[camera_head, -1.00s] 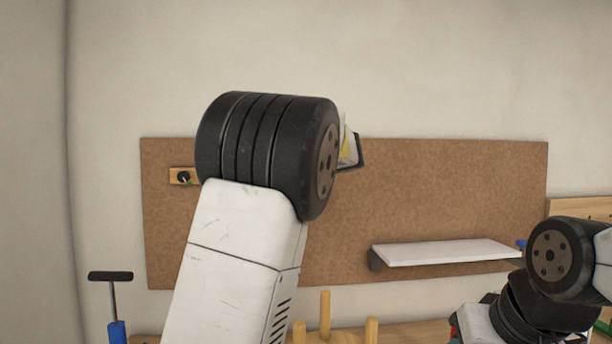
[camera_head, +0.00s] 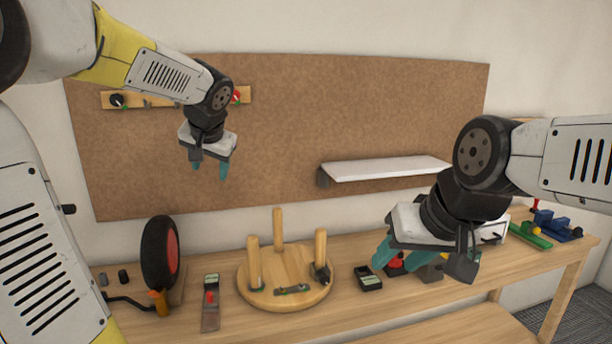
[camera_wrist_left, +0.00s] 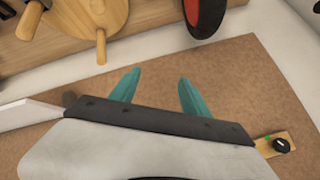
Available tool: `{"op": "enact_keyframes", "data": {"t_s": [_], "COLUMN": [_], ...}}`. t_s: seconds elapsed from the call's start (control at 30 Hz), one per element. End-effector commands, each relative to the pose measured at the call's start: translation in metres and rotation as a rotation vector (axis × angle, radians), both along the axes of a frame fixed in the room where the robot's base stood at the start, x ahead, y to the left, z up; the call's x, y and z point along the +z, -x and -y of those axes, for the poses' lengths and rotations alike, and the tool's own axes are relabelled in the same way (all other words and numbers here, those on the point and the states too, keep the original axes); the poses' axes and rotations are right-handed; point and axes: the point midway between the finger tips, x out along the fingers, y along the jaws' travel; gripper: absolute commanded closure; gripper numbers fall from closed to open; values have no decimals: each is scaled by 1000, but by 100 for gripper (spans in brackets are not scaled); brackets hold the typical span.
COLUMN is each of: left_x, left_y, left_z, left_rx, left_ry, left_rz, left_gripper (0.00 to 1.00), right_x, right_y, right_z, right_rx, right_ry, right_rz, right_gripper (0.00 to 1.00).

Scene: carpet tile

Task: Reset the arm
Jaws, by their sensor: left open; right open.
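My left gripper (camera_head: 209,168) hangs in front of the brown board, its teal fingers pointing down and apart with nothing between them. In the left wrist view its two fingers (camera_wrist_left: 157,88) are spread and empty against the board. My right gripper (camera_head: 418,262) is above the right part of the workbench, its teal finger pointing down to the left. No object shows in its grasp, though its far side is partly hidden by the wrist.
The wooden workbench (camera_head: 350,262) holds a round pegged stool (camera_head: 262,293), a black wheel with a red hub (camera_head: 160,253), a plane-like tool (camera_head: 210,302) and a small black box (camera_head: 368,277). A white shelf (camera_head: 385,169) juts from the board (camera_head: 300,110).

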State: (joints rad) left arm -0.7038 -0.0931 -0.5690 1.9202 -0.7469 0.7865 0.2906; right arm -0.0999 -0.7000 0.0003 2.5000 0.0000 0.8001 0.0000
Motion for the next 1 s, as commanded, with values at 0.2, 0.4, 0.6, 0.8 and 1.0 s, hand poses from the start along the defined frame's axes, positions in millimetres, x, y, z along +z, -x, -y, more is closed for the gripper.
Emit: {"op": "enact_keyframes", "data": {"t_s": [0.2,0.4,0.6,0.8,1.0], "left_x": [-38,-61,-74,-75,-75], "left_y": [132,218,248,250,249], "left_z": [34,76,95,97,96], "left_rx": [-22,-34,-32,-33,-33], "left_ry": [329,469,508,511,511], "left_rz": [-82,-100,-103,-105,-105], "left_gripper": [45,45,45,45,45], "right_x": [0,0,0,0,0], "right_y": [0,0,0,0,0], "right_z": [0,0,0,0,0], "right_rx": [0,0,0,0,0], "right_ry": [0,0,0,0,0], "right_rz": [0,0,0,0,0], "right_gripper": [57,57,57,57,57]}}
